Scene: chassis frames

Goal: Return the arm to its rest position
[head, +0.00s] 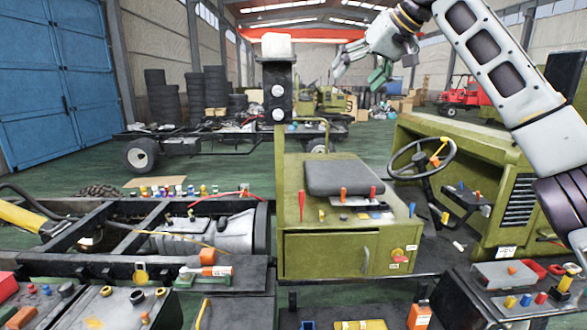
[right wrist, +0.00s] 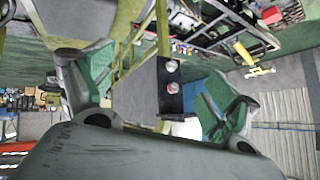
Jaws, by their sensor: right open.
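My right arm (head: 500,62) comes in from the right edge of the head view and is raised high. My right gripper (head: 358,72) hangs at its end, up above the green vehicle cab and right of the dark post. It is open and empty. My left gripper is not in view.
A dark post with round lamps (head: 277,90) rises left of the gripper. Below stand a green cabinet with a seat (head: 330,250), a steering wheel (head: 422,158) and an open chassis frame (head: 110,262). Small parts cover the front benches (head: 495,312). Air around the gripper looks free.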

